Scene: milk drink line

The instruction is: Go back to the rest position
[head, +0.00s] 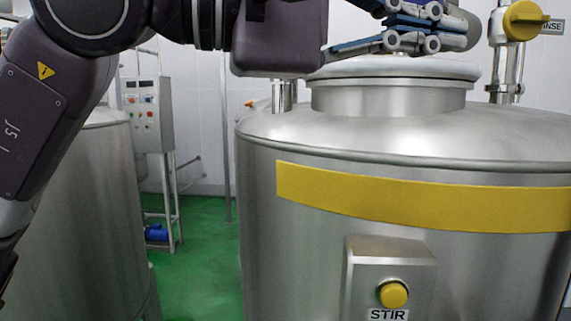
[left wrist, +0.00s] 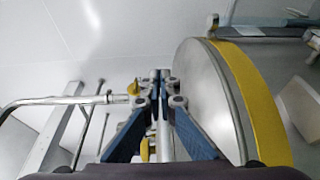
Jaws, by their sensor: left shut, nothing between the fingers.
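My left gripper (head: 455,28) is above the lid (head: 395,68) of the large steel tank, its fingers pointing right and its upper part cut off by the top edge. It is shut and empty. In the left wrist view its blue-padded fingers (left wrist: 159,88) meet at their tips. My left arm (head: 60,90) comes in from the left and spans the top of the head view. A yellow valve handle (head: 525,20) on a steel pipe is to the right of the fingertips, apart from them. My right gripper is not in view.
The steel tank (head: 330,235) has a yellow band (head: 420,203) and a yellow STIR button (head: 394,294) on its front. A second steel tank (head: 95,220) stands at the left. A control box (head: 145,112) is on a stand behind. Green floor (head: 205,255) shows between the tanks.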

